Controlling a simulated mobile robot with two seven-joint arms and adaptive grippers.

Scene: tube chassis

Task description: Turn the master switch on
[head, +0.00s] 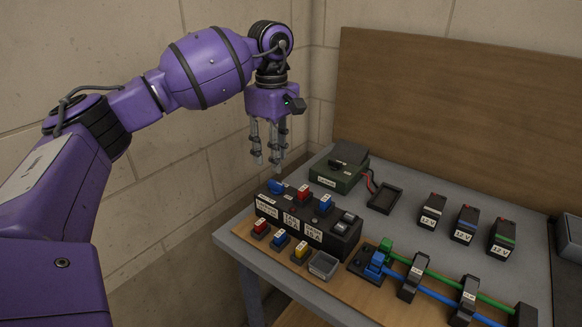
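The black switch box (318,235) stands near the left end of the grey table. A blue knob (276,187) sits on its top at the far left end, above a white label too small to read surely; it looks like the master switch. Whether it is on or off cannot be told. My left gripper (267,161) points down above and a little behind the blue knob, apart from it. Its fingers are spread with an empty gap between them. My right gripper is not in view.
Block walls stand close on the left; a wooden board (450,110) rises behind the table.

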